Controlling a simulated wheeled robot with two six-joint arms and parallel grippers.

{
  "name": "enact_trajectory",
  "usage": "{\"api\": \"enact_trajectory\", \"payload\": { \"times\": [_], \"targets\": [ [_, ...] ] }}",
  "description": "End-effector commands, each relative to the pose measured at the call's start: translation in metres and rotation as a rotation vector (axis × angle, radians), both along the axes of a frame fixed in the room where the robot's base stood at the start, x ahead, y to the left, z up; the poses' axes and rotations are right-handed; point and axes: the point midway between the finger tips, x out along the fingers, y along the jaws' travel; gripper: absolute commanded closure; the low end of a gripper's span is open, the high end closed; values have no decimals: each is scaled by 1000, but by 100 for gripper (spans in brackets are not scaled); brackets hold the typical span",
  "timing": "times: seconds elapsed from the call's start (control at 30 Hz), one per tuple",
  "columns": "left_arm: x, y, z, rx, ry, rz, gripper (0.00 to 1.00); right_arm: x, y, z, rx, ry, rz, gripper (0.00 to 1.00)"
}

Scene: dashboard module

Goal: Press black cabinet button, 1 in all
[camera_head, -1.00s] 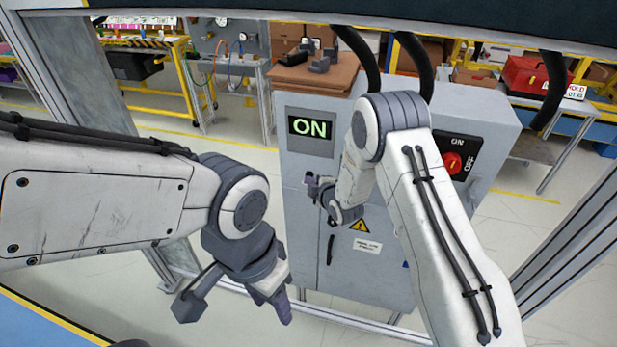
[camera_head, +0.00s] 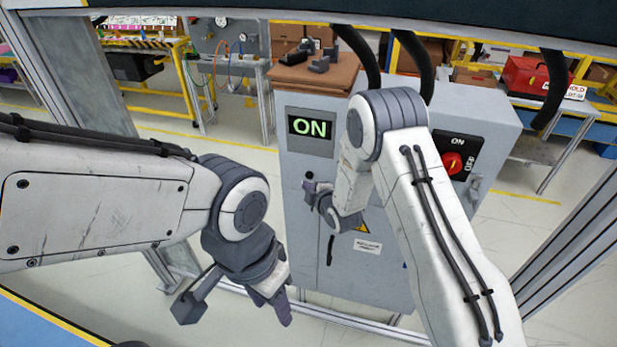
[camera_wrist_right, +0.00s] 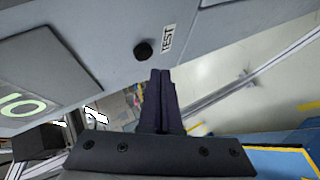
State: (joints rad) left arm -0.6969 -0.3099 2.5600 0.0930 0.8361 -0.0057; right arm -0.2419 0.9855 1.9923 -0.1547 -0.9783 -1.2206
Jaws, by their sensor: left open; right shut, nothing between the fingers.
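The grey cabinet (camera_head: 350,265) stands ahead, with a lit green "ON" display (camera_head: 310,127). The small round black button (camera_head: 309,175) is on the cabinet front below the display. It also shows in the right wrist view (camera_wrist_right: 143,50), beside a white label reading "TEST" (camera_wrist_right: 168,40). My right gripper (camera_head: 310,189) is shut and empty, just below the button in the head view. In the wrist view its fingertips (camera_wrist_right: 160,74) are close to the button, with a visible gap between them. My left gripper (camera_head: 236,310) is open and empty, low and left of the cabinet.
A red rotary switch (camera_head: 453,163) on a black plate is on the cabinet's right side. A dark handle (camera_head: 330,250) and a white label (camera_head: 368,246) are lower on the front. Floor left of the cabinet is clear.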

Motion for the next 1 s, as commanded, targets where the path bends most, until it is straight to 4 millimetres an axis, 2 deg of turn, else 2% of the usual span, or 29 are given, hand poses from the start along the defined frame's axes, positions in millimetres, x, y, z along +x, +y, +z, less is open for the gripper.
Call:
{"api": "enact_trajectory", "payload": {
  "times": [0.4, 1.0],
  "targets": [
    [0, 0, -5, 0, 0, 0, 50, -37, 12, -1, -1, 2, 1, 100],
    [0, 0, -5, 0, 0, 0, 50, -40, 13, 0, -2, 1, 0, 100]
  ]
}}
